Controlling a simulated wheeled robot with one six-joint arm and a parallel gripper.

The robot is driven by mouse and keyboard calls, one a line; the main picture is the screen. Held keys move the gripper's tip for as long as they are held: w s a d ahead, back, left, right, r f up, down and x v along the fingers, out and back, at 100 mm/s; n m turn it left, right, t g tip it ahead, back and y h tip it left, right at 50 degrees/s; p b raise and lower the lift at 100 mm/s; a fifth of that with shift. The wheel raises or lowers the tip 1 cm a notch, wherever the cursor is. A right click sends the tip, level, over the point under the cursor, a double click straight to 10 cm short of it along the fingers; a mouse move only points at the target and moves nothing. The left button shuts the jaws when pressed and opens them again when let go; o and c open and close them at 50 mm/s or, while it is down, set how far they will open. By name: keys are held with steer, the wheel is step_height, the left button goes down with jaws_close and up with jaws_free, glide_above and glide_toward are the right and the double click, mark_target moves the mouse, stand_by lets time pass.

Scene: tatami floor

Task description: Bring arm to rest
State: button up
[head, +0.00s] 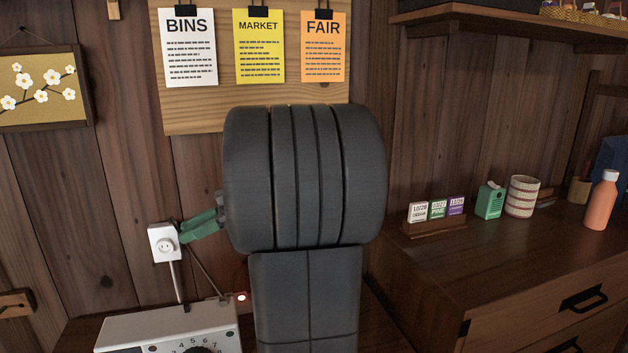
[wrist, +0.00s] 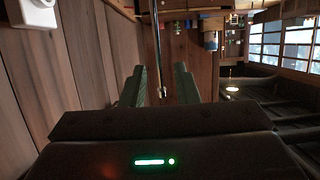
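My arm fills the middle of the head view, its dark rounded link in front of the wall board. My gripper (head: 186,231) shows to the left of it, its green fingers pointing left beside a white wall socket (head: 163,243). In the wrist view my gripper (wrist: 160,88) has its two green fingers apart. A thin metal rod (wrist: 157,45) shows in the gap between them, with space on either side; I cannot tell how near it is. Nothing is seen gripped. Part of the arm is hidden behind its own front link.
A white device with a dial (head: 168,330) stands below the gripper. A wooden board (head: 190,112) with notices hangs behind the arm. A wooden chest (head: 480,270) on the right bears an orange bottle (head: 601,203) and small items.

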mark_target(179, 230)
steer(key=shift+s+a+r+h+p, duration=0.2)
steer(key=shift+a+h+p, duration=0.1)
steer(key=shift+a+p, duration=0.25)
steer(key=shift+s+a+f+t+h+p, duration=0.15)
steer(key=shift+a+h+p, duration=0.15)
steer(key=shift+a, duration=0.05)
steer(key=shift+s+a+f+t+h+p, duration=0.1)
steer(key=shift+a+t+h+p, duration=0.05)
steer(key=shift+a+h+p, duration=0.2)
steer(key=shift+s+a+f+h+p, duration=0.15)
steer(key=shift+a+f+h+p, duration=0.1)
steer(key=shift+a+h+p, duration=0.15)
steer(key=shift+s+a+f+h+p, duration=0.1)
steer(key=shift+a+f+h+p, duration=0.15)
steer(key=shift+a, duration=0.2)
steer(key=shift+s+a+f+t+h+p, duration=0.15)
steer(key=shift+a+f+t+h+p, duration=0.15)
steer(key=shift+a+f+p, duration=0.15)
